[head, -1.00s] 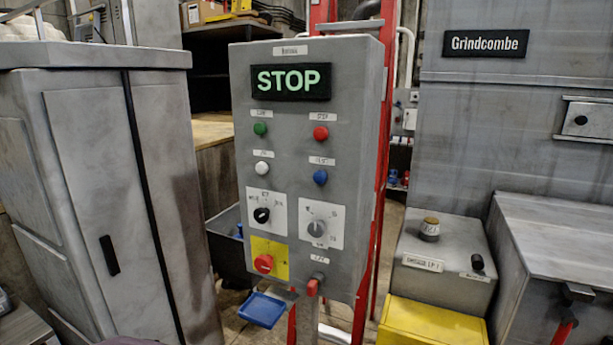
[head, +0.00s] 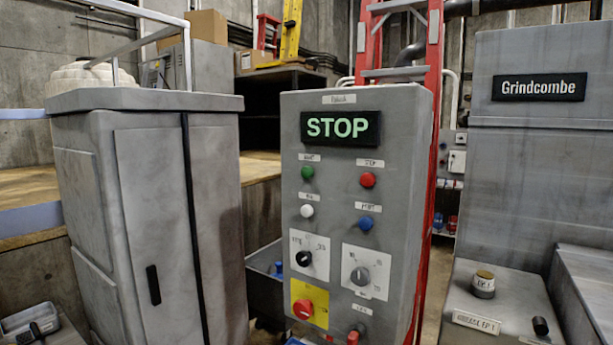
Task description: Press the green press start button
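The green button (head: 307,173) is at the upper left of the grey control box (head: 294,240), under a small white label. A display reading STOP (head: 340,128) in green letters is above it. A red button (head: 368,180) is to its right. A white button (head: 307,211) is below it and a blue button (head: 366,224) is at the lower right. Neither of my grippers shows in the head view, and nothing touches the green button.
Below are two rotary knobs and a red emergency knob (head: 303,309) on a yellow plate. A grey cabinet (head: 150,200) stands at the left. The grey Grindcombe machine (head: 535,150) is at the right. A red ladder (head: 436,60) stands behind the box.

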